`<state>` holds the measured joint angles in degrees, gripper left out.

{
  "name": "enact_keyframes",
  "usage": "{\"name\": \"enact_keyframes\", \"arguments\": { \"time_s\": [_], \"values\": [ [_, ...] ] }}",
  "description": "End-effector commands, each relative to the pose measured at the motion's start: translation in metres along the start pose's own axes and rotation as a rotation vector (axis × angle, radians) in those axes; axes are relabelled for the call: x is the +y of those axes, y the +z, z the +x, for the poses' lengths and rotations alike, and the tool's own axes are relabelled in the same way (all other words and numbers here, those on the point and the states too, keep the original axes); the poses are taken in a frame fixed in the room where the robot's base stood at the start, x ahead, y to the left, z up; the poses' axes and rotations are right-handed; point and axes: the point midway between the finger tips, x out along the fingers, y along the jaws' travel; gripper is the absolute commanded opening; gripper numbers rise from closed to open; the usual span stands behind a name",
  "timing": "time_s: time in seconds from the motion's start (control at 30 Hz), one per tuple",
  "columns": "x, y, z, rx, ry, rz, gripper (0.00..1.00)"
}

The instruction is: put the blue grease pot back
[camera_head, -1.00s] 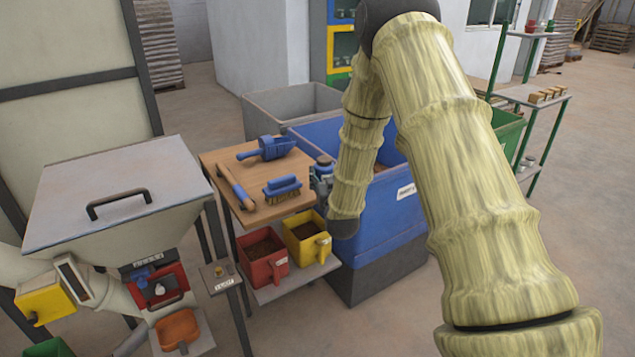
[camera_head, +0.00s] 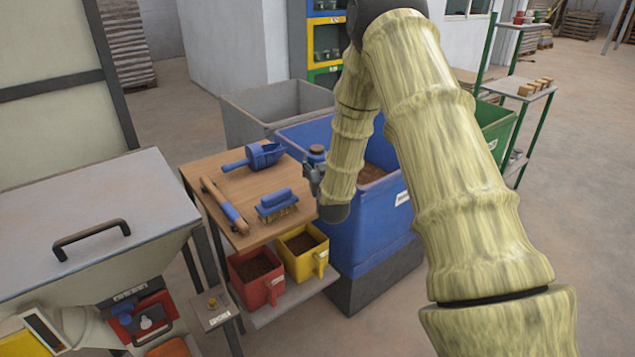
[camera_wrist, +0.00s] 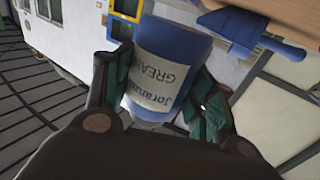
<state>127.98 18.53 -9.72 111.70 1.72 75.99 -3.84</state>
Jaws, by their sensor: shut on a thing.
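The blue grease pot (camera_wrist: 165,70) with a pale label reading "GREASE" is held between the fingers of my gripper (camera_wrist: 160,98) in the wrist view. In the head view the pot (camera_head: 317,153) shows small, beside the right edge of the wooden table and near the blue bin. My gripper (camera_head: 314,175) is partly hidden behind my arm there. It is shut on the pot, which appears clear of the tabletop. In the head view a shelf unit with blue, yellow and green frames (camera_head: 326,50) stands at the back.
Red (camera_head: 257,278) and yellow (camera_head: 303,252) tubs sit below. Blue (camera_head: 376,230) and grey (camera_head: 262,105) bins stand behind and to the right.

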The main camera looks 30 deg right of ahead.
Motion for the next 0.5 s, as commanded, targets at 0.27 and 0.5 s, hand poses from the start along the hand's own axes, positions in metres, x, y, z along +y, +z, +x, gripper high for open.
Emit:
{"name": "enact_keyframes", "arguments": {
  "time_s": [0.27, 0.5],
  "values": [
    [0.001, 0.021, 0.000, 0.001, 0.002, 0.000, 0.22],
    [0.004, 0.038, -0.001, -0.001, 0.004, 0.000, 0.22]
  ]
}}
